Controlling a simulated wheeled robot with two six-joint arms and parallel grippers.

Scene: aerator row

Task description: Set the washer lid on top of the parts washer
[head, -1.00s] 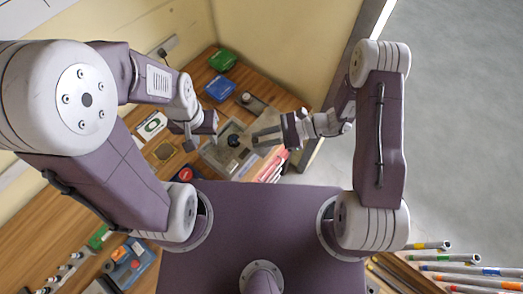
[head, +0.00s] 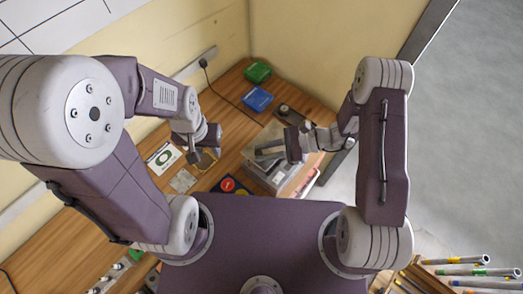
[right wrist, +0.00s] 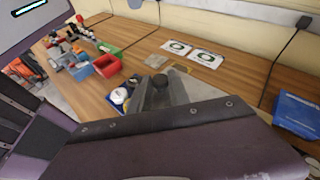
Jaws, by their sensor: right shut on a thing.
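The washer lid (right wrist: 195,87) is a grey plate with a dark round knob in the right wrist view. My right gripper (head: 259,156) is shut on the lid by its knob, and its fingers hide the knob in the head view. The parts washer (head: 264,183) is a grey box just in front of the right gripper in the head view. I cannot tell whether the lid touches it. My left gripper (head: 197,157) is left of the washer, over the bench; its finger opening is not clear.
On the wooden bench (right wrist: 255,72), a green box (head: 257,72) and a blue box (head: 257,98) lie behind the washer. White cards with green rings (head: 163,157) lie left. A red bin (right wrist: 122,70) and a blue bin (right wrist: 106,65) show in the right wrist view. Walls bound the bench.

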